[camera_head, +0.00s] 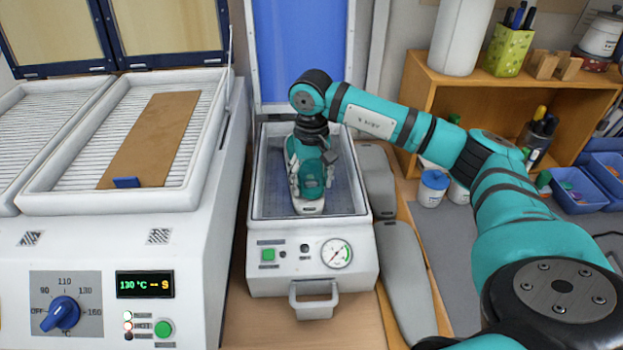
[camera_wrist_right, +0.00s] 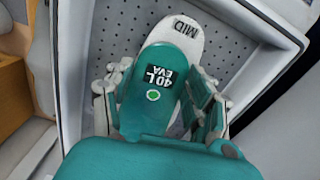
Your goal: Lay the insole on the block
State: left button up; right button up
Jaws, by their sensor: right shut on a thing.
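The teal insole (camera_wrist_right: 152,90), marked "40 L EVA" with a green dot, is between the fingers of my right gripper (camera_wrist_right: 162,88), which is shut on it. The white block (camera_wrist_right: 184,30), marked "MID", lies in the perforated tray of the forming press (camera_head: 260,195). The insole is over the block and covers most of it; I cannot tell whether they touch. In the head view my right gripper (camera_head: 312,180) is down inside the tray, and the white end of the block (camera_head: 310,208) shows below it. My left gripper is not in view.
The press's blue lid (camera_head: 298,45) stands open behind the tray. A heater (camera_head: 205,240) reading 130 °C, with a brown sheet (camera_head: 155,140) on its grille, stands left. Grey forms (camera_head: 400,270) lie right of the press. A wooden shelf (camera_head: 425,100) stands behind the right arm.

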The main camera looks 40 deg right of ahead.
jog(key=o, duration=1)
jog(key=shift+r, duration=6)
